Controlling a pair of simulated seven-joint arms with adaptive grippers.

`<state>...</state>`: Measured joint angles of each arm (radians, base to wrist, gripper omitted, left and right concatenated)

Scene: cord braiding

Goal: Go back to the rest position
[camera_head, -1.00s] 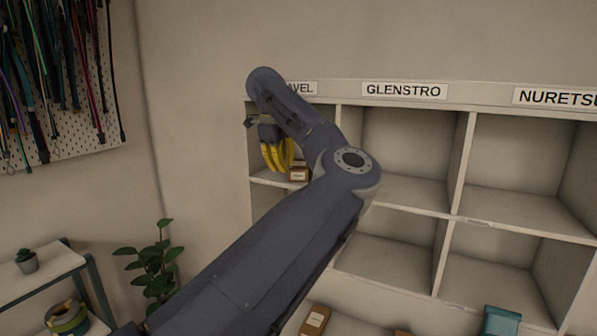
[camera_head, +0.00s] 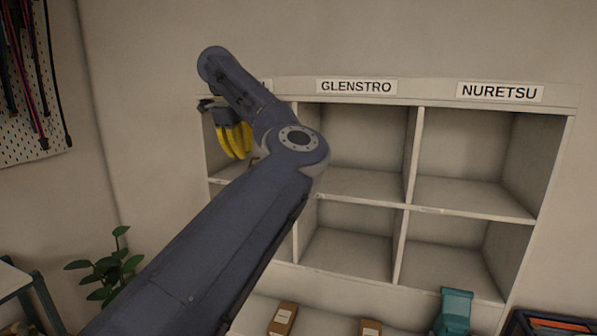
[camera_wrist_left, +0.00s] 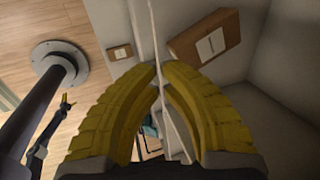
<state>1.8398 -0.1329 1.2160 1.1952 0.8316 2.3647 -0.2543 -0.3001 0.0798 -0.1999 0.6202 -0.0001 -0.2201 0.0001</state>
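My left gripper (camera_head: 238,155) has yellow fingers and hangs in front of the left end of the shelf's upper row. In the left wrist view its fingertips (camera_wrist_left: 157,67) meet with nothing between them. A brown box with a white label (camera_wrist_left: 203,45) sits in a shelf compartment just beyond the fingertips, apart from them. In the head view my arm hides most of that box. My right gripper (camera_wrist_left: 68,103) shows small and far off at the left of the wrist view; its finger opening is too small to judge.
The white shelf (camera_head: 408,205) has labels GLENSTRO (camera_head: 356,86) and NURETSU (camera_head: 500,92); the compartments to the right look empty. Brown boxes (camera_head: 283,318) and a teal object (camera_head: 454,312) stand below. A plant (camera_head: 105,270) and a pegboard with cords (camera_head: 35,100) are at left.

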